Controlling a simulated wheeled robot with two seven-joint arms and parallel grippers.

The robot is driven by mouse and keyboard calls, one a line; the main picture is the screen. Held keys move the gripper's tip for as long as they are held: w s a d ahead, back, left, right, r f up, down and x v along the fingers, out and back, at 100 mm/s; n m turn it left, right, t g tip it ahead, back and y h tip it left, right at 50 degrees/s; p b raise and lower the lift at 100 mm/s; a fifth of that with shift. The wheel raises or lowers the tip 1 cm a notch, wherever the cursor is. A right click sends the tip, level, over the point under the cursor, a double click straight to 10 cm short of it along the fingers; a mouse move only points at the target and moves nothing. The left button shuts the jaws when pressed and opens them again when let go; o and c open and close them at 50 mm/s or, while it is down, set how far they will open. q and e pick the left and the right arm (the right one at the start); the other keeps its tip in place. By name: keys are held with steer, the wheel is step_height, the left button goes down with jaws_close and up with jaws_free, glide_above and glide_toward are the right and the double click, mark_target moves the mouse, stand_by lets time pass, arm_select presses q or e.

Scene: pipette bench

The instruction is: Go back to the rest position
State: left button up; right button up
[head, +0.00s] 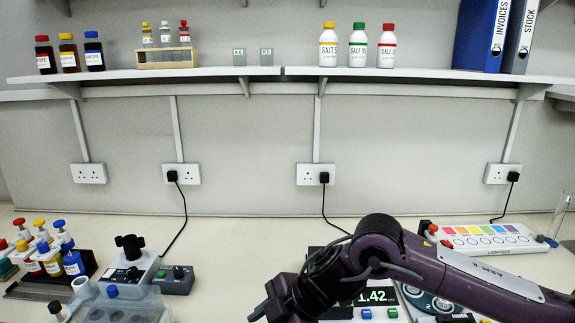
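My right arm comes in from the right and crosses the lower right of the head view. Its dark wrist and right gripper (262,309) hang over the bench near the bottom edge. The fingers are partly cut off and dark, so whether they are apart or closed is unclear. No held object shows. My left gripper is not in view.
A device with a display reading 1.42 (375,297) lies partly behind my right arm. A panel with coloured squares (490,238) stands at right. At left are a rack of colour-capped bottles (50,262) and a grey instrument (128,270).

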steer(key=s+a+r+m+t+y, duration=0.3)
steer(key=s+a+m+t+y, duration=0.15)
steer(key=a, duration=0.45)
steer(key=w+d+f+m+t+h, duration=0.1)
steer(key=d+f+m+t+h, duration=0.15)
steer(key=d+m, duration=0.4)
steer(key=w+d+f+m+t+h, duration=0.2)
steer(key=d+f+m+h, duration=0.2)
steer(key=d, duration=0.5)
steer(key=s+d+f+m+g+h, duration=0.55)
steer(key=s+d+f, duration=0.55)
steer(key=s+d, duration=0.45)
step_height(320, 180, down, 36)
steer(key=s+d+g+b, duration=0.1)
steer(key=d+g+b, duration=0.1)
steer(key=b, duration=0.4)
steer(key=s+d+f+b, duration=0.1)
steer(key=s+f+b, duration=0.1)
steer(key=s+f, duration=0.8)
steer(key=s+d+f+g+b, duration=0.1)
steer(key=s+d+f+b, duration=0.1)
steer(key=s+f, duration=0.8)
step_height(320, 180, down, 3)
steer(key=shift+r+m, duration=0.1)
steer(key=shift+m, duration=0.25)
